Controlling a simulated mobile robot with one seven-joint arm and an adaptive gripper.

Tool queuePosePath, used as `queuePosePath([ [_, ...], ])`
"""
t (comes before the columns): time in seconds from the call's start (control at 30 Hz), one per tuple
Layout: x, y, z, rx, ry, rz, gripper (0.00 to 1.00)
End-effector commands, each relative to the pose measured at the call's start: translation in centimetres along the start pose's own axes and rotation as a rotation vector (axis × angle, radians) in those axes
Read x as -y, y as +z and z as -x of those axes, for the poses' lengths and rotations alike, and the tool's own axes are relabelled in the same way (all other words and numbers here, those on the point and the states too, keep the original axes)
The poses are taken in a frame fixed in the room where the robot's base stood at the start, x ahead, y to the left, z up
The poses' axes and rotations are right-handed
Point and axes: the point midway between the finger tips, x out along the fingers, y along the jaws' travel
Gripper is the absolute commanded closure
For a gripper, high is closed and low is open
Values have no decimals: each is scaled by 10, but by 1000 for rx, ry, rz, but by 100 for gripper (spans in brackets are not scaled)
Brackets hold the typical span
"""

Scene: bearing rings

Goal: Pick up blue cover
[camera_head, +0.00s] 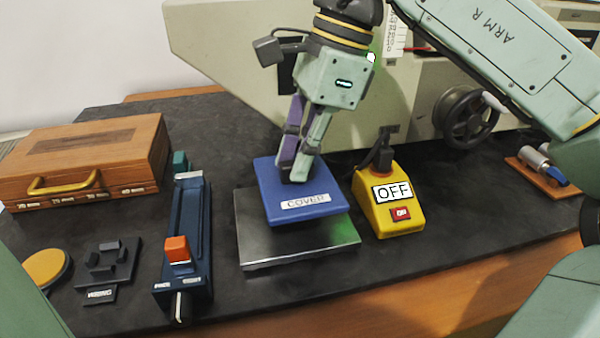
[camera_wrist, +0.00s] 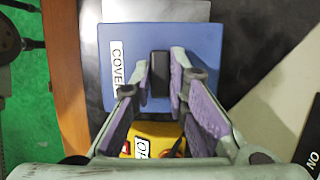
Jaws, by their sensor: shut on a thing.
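The blue cover (camera_head: 306,205) is a flat square plate with a white label reading COVER, in the head view just above or on a grey metal plate (camera_head: 290,252). It looks slightly tilted, and I cannot tell whether it touches the plate. My gripper (camera_head: 297,177) reaches down to its top and is shut on its dark handle. In the wrist view, the blue cover (camera_wrist: 200,50) fills the upper middle, and its black handle (camera_wrist: 160,75) stands between the fingers of my gripper (camera_wrist: 161,80). The fingers hide part of the handle in the head view.
A yellow box (camera_head: 388,205) labelled OFF stands close to the cover's right. A dark blue slide fixture (camera_head: 185,235) with an orange block stands to the left. A wooden case (camera_head: 85,155) and a handwheel (camera_head: 468,117) are further away.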

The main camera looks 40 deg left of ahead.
Motion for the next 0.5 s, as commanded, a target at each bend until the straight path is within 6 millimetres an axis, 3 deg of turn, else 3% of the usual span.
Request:
queuePosePath([
  [0.3,0,25,76,1,-3,1,100],
  [0.5,0,35,112,-1,-3,1,100],
])
